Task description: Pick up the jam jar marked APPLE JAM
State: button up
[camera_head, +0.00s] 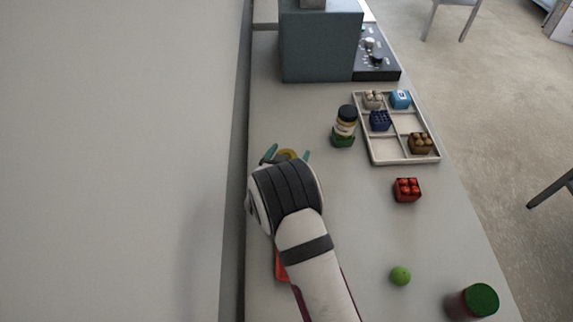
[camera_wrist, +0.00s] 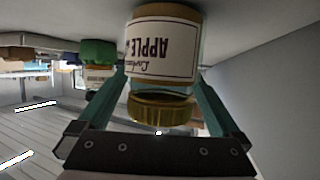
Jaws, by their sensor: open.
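The jam jar marked APPLE (camera_wrist: 163,48) fills the middle of the wrist view, upside down in the picture, with a cream label and a gold lid (camera_wrist: 162,108). In the head view only its yellow-gold top (camera_head: 289,154) shows; my arm hides the rest. My gripper (camera_head: 287,154) is open, with its teal fingers on either side of the jar. In the wrist view the gripper (camera_wrist: 160,105) has one finger left and one right of the jar. I cannot tell whether either finger touches it.
A black-lidded container (camera_head: 347,113) stands at or on a green piece (camera_head: 343,138), right of the gripper. A divided tray (camera_head: 377,158) holds several blocks. A red block (camera_head: 407,189), a green ball (camera_head: 400,275) and a green-lidded jar (camera_head: 480,299) stand right. A wall runs close on the left.

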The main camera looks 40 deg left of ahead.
grip_shut()
jog(key=shift+r, duration=0.1)
dwell(0.3)
